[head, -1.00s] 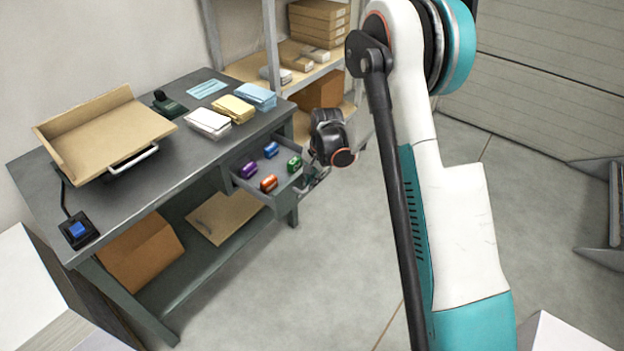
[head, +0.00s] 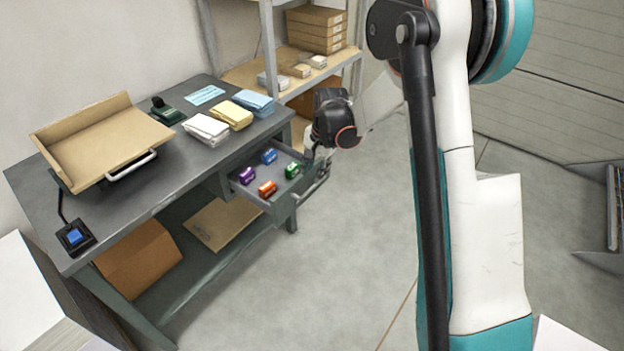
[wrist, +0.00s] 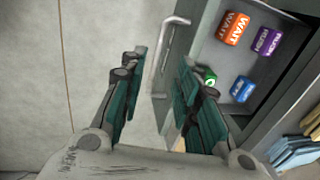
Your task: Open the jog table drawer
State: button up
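The jog table drawer (head: 285,207) is pulled out from under the tabletop, showing its inside. Its bar handle (head: 314,190) is on the front, and also shows in the wrist view (wrist: 160,60). My gripper (wrist: 160,98) is open, with its dark green finger pads apart. In the wrist view the handle's near end lies between the fingers, and I see no grip on it. In the head view the fingers are mostly hidden behind the wrist near the drawer front.
The grey jog table (head: 140,215) carries a tan tilted tray (head: 95,140), paper stacks (head: 232,115) and a blue-button switch (head: 75,236). A shelf with boxes (head: 316,28) stands behind. The floor (head: 300,290) before the drawer is clear.

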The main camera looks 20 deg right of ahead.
jog(key=shift+s+d+r, duration=0.1)
jog(key=shift+s+r, duration=0.05)
jog(key=shift+r, duration=0.85)
jog(key=shift+s+d+r, duration=0.1)
jog(key=shift+s+r, duration=0.05)
jog(key=shift+r, duration=0.8)
jog(key=s+a+r+n+t, duration=0.15)
jog(key=s+r+n, duration=0.35)
jog(key=s+r, duration=0.95)
jog(key=s+r+n+t+h, duration=0.1)
jog(key=s+n+t, duration=0.3)
jog(key=s, duration=1.2)
jog(key=shift+s+a+r+n, duration=0.3)
jog(key=shift+r+n, duration=0.2)
jog(key=shift+n, duration=0.4)
